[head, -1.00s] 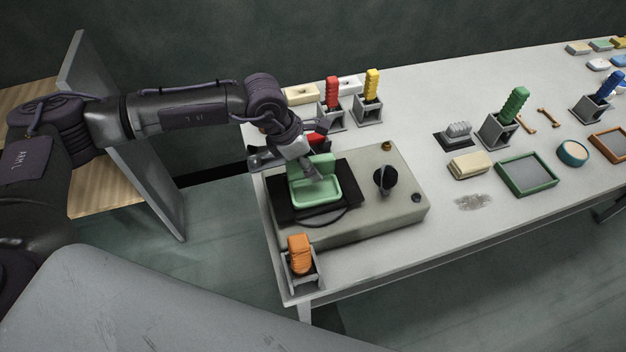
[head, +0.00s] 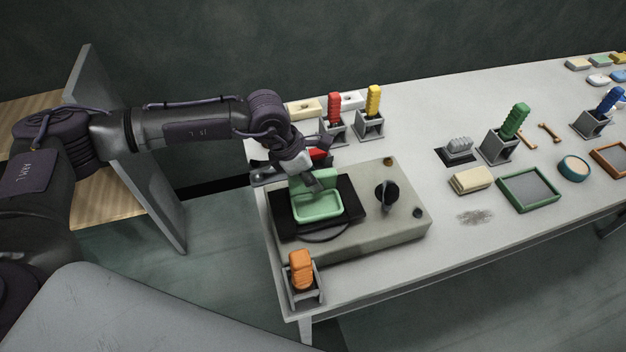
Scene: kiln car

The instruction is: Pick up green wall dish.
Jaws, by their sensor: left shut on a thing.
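The green wall dish (head: 318,208) has a shallow tray and an upright back plate. It is at the black pad (head: 284,219) on the grey box-like unit (head: 376,225), at the table's left end. I cannot tell whether the dish touches the pad or is slightly above it. My left gripper (head: 311,181) reaches in from behind and is shut on the dish's back plate. The wrist and fingers hide part of that plate. My right gripper is not in view.
A black knob (head: 387,195) stands on the unit right of the dish. An orange-handled tool sits in a holder (head: 303,280) in front. Red (head: 334,107) and yellow (head: 373,100) handles stand behind. Sponge (head: 471,180) and green-framed tray (head: 527,190) lie to the right.

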